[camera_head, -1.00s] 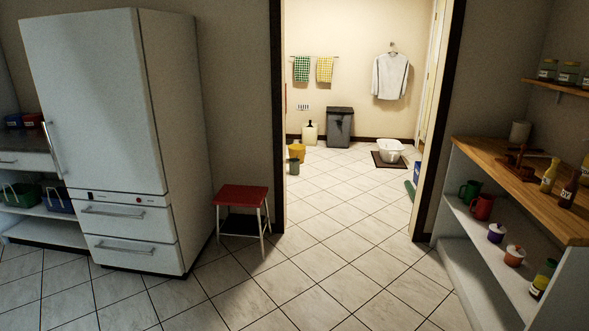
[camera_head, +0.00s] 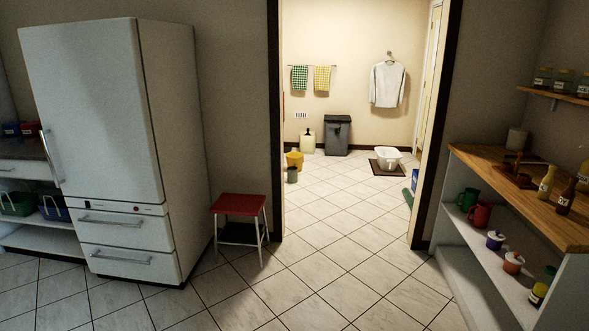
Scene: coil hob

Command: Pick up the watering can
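I cannot clearly make out a watering can. In the head view, a small yellow vessel (camera_head: 294,160) stands on the floor just inside the doorway, at its left side. A small grey-green vessel (camera_head: 292,175) stands in front of it. A pale container with a dark top (camera_head: 308,143) stands by the back wall. These are too small and far to tell their exact kind. Neither of my grippers is in view.
A white fridge (camera_head: 95,120) and a red-topped stool (camera_head: 239,204) stand left of the doorway. A wooden-topped shelf unit (camera_head: 480,160) stands at the right. A grey bin (camera_head: 337,136) and a white basin (camera_head: 388,156) are in the far room. The tiled floor between is clear.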

